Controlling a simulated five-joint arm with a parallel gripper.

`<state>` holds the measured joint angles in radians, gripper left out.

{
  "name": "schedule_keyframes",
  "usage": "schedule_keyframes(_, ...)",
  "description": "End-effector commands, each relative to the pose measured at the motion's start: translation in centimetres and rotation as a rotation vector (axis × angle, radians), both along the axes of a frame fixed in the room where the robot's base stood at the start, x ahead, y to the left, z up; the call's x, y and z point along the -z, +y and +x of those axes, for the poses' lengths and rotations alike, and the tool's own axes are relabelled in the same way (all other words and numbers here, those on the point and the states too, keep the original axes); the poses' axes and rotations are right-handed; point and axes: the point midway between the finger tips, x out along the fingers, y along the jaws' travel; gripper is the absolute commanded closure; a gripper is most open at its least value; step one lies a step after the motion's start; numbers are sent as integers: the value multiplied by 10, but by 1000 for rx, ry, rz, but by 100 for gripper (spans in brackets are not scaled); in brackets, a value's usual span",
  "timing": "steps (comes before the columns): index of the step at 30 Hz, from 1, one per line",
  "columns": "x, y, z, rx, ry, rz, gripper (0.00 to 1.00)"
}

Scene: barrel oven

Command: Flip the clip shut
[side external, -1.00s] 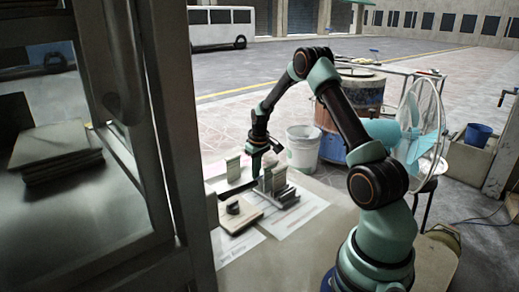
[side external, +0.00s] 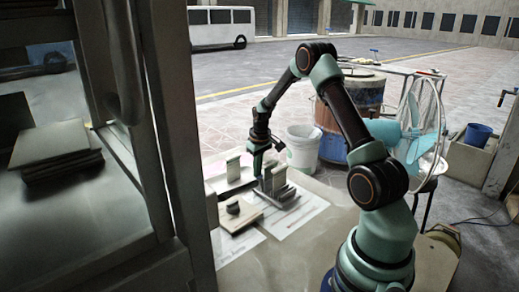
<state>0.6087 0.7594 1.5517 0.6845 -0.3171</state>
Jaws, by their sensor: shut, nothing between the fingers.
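My gripper (side external: 257,168) points down over the work table, seen small in the side external view. It is shut and empty. It is just behind and left of an upright grey-green slatted piece (side external: 277,181), and right of another upright grey-green piece (side external: 233,167). At this size I cannot tell whether its tips touch either one. A small dark piece (side external: 233,208) sits on a pale flat block (side external: 239,218) at the front of the work; it may be the clip, but I cannot tell for sure. My gripper is behind it, apart from it.
White paper sheets (side external: 302,212) lie on the table under the pieces. A white bucket (side external: 303,150) and a rusty drum (side external: 352,100) stand behind. A fan (side external: 414,135) is at right. A dark metal frame (side external: 172,150) stands close at left. The table's front is clear.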

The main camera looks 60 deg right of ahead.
Motion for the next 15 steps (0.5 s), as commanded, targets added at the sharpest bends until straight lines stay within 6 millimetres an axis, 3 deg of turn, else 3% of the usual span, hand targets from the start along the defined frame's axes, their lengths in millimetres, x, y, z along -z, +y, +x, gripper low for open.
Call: schedule_keyframes(15, -6, 3, -10, 1, 4, 3, 100)
